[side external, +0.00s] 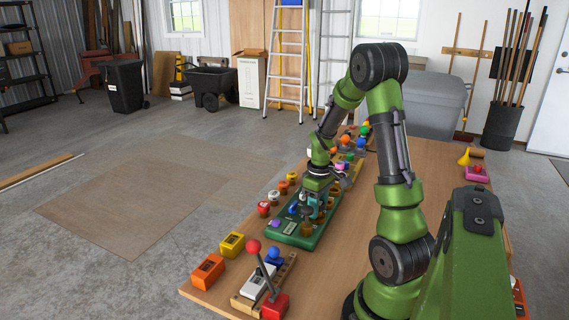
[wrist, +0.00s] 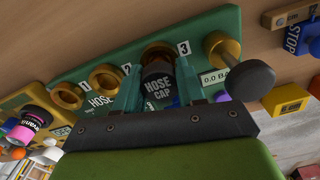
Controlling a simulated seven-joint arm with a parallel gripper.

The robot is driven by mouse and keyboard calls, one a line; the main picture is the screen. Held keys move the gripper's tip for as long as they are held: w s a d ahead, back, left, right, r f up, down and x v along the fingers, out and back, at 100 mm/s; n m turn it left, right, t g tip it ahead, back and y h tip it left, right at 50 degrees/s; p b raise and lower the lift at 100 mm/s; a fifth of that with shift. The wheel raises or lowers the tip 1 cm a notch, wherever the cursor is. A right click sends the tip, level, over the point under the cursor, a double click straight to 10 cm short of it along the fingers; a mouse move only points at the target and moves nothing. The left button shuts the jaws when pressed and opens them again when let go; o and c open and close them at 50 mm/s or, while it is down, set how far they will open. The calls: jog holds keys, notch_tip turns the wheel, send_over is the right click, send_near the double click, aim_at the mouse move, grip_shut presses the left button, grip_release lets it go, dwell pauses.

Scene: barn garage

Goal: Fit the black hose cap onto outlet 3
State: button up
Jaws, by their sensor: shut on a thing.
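My gripper (wrist: 158,85) is shut on the black hose cap (wrist: 158,88), which has "HOSE CAP" lettering facing the wrist camera. The cap is between the two teal fingers. The brass ring of outlet 3 (wrist: 158,49) shows just beyond the cap, beside the label 3. The cap overlaps the ring in this view; I cannot tell whether they touch. Outlet 2 (wrist: 105,76) and outlet 1 (wrist: 66,95) are open brass rings to the left. In the side view my gripper (side external: 314,202) is low over the green board (side external: 297,235); the cap is not clear there.
A brass fitting with a dark round knob (wrist: 257,81) stands right of outlet 3, near a "0.0 BAR" display (wrist: 214,77). A yellow box (wrist: 287,99) lies farther right. Several small colored items crowd the table around the board. The table's right part (side external: 430,165) has bare wood.

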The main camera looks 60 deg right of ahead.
jog(key=shift+f, duration=0.2)
jog(key=o, duration=0.8)
jog(key=shift+r, duration=5.5)
